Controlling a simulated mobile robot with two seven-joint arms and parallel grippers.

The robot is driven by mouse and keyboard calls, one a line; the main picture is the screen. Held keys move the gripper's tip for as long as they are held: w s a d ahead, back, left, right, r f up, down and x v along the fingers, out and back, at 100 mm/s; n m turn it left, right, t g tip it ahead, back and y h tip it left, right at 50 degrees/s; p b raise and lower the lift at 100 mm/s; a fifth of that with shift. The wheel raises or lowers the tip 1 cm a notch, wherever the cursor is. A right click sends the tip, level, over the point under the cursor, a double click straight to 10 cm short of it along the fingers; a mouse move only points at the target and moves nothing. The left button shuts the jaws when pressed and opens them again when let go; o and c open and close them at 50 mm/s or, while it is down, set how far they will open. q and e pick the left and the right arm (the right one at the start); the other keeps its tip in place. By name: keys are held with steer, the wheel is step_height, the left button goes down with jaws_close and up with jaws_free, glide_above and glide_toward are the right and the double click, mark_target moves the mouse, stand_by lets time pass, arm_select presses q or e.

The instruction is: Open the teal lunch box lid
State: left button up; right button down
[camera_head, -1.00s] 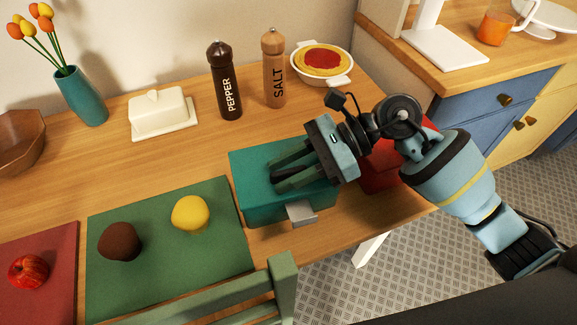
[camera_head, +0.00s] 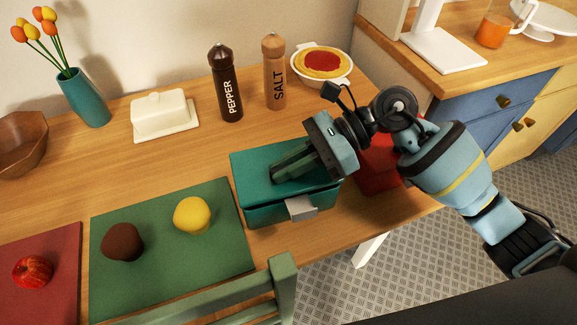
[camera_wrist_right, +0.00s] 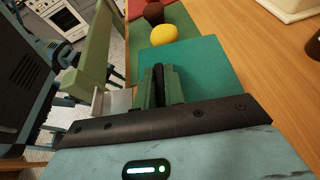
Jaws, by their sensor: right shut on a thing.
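The teal lunch box (camera_head: 262,212) stands on the wooden table, right of the green placemat. Its teal lid (camera_head: 250,168) sits slightly raised at the front, with a dark gap between lid and box. A grey latch (camera_head: 300,208) is on the front side; it also shows in the right wrist view (camera_wrist_right: 118,101). My right gripper (camera_head: 278,174) reaches over the lid from the right, its fingers close together and shut on the lid. The exact contact is hidden by the fingers. In the right wrist view the fingers (camera_wrist_right: 160,82) lie against the teal lid (camera_wrist_right: 205,65). My left gripper is out of view.
A red box (camera_head: 378,170) stands close on the right, partly behind my arm. Pepper (camera_head: 228,85) and salt (camera_head: 274,75) mills and a pie dish (camera_head: 322,65) stand behind. The green placemat (camera_head: 150,270) holds a yellow and a brown item. A green chair back (camera_head: 285,285) is in front.

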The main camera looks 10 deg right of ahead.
steer(key=shift+w+r+m+g+p, duration=0.25)
steer(key=shift+w+r+m, duration=0.1)
steer(key=shift+r, duration=0.15)
steer(key=shift+w+r+m+g+p, duration=0.25)
steer(key=shift+r+m, duration=0.1)
steer(key=shift+r, duration=0.15)
steer(key=shift+w+a+r+m+g, duration=0.1)
steer(key=shift+w+r+m+g, duration=0.3)
steer(key=shift+w+r+m, duration=0.25)
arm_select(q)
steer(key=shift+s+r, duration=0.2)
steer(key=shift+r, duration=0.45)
arm_select(e)
steer(key=shift+w+a+r+m+g, duration=0.1)
steer(key=shift+w+r+m+g, duration=0.2)
steer(key=shift+m+g, duration=0.25)
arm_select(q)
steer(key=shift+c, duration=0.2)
